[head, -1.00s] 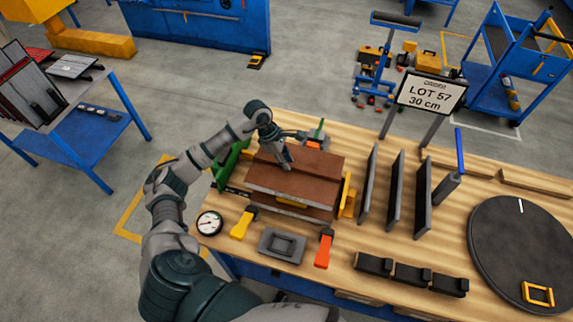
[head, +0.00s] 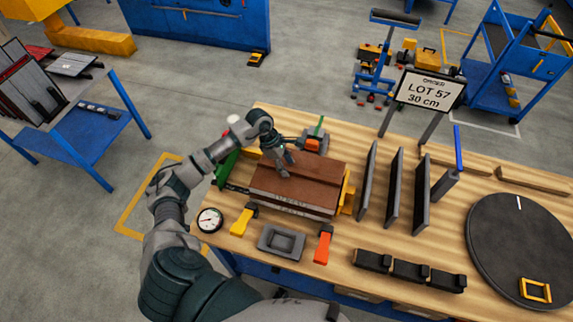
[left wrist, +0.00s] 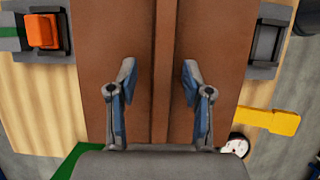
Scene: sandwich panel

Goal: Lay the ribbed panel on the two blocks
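The brown ribbed panel (head: 318,168) lies at the left of the workbench, its raised rib running along its length and its pale front edge facing me. It also fills the middle of the left wrist view (left wrist: 220,40). My left gripper (head: 283,168) is over the panel. In the left wrist view, its two fingers (left wrist: 153,78) stand apart on either side of the rib (left wrist: 163,60), with nothing clamped between them. The two blocks are not clearly visible; the panel hides what is under it. My right gripper is out of view.
A yellow stop (head: 347,192) stands at the panel's right end. A dial gauge (head: 209,220), a grey tray (head: 281,241), and yellow (head: 242,221) and orange (head: 324,245) handles sit in front. Upright dark plates (head: 394,190) stand to the right.

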